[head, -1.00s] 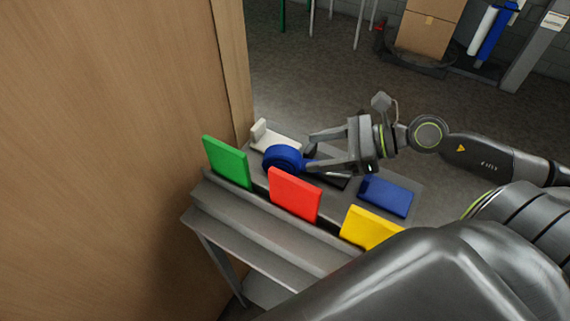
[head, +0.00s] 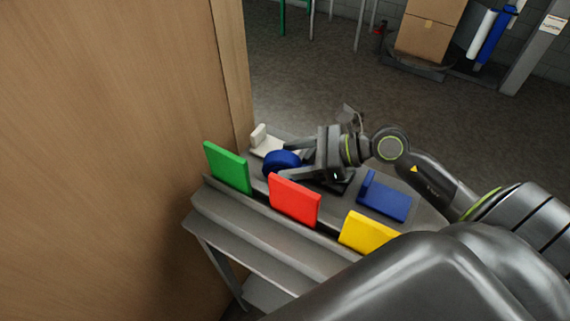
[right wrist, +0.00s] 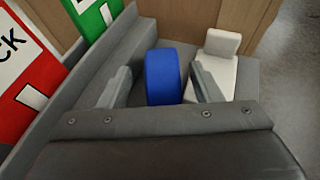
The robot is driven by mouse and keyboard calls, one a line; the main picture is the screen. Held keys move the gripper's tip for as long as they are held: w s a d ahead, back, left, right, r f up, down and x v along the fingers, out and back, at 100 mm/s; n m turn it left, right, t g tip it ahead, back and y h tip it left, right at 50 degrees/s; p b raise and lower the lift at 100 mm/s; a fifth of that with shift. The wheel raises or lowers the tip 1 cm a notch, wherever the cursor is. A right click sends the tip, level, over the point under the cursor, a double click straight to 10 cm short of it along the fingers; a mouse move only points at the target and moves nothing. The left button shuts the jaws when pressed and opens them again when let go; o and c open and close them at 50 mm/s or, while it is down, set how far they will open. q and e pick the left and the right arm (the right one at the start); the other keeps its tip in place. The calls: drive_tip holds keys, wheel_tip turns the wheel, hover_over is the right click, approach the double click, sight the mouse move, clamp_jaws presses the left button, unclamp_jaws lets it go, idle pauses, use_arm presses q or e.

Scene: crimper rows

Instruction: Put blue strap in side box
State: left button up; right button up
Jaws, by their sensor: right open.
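The blue strap (head: 281,160) is a thick blue roll standing on a grey shelf, behind the green and red cards. My right gripper (head: 287,161) is open with its fingers on either side of the roll. In the right wrist view the roll (right wrist: 164,78) stands upright between the two open fingers (right wrist: 163,88), with a gap visible on each side. My left gripper is not in view. I cannot make out a side box in these frames.
Green (head: 228,167), red (head: 294,200) and yellow (head: 368,233) cards line the shelf's front. A white holder (head: 268,143) stands behind the roll, a blue holder (head: 385,199) to its right. A wooden panel (head: 110,150) rises at left. Cardboard boxes (head: 428,35) stand at the back.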

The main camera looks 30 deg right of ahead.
sight(277, 159)
drive_tip(key=shift+w+a+f+p, duration=0.1)
drive_tip(key=shift+w+a+p, duration=0.25)
drive_tip(key=shift+w+a, duration=0.3)
drive_tip(key=shift+x, duration=1.1)
drive_tip(key=shift+f, duration=0.15)
drive_tip(key=shift+d, duration=0.1)
clamp_jaws()
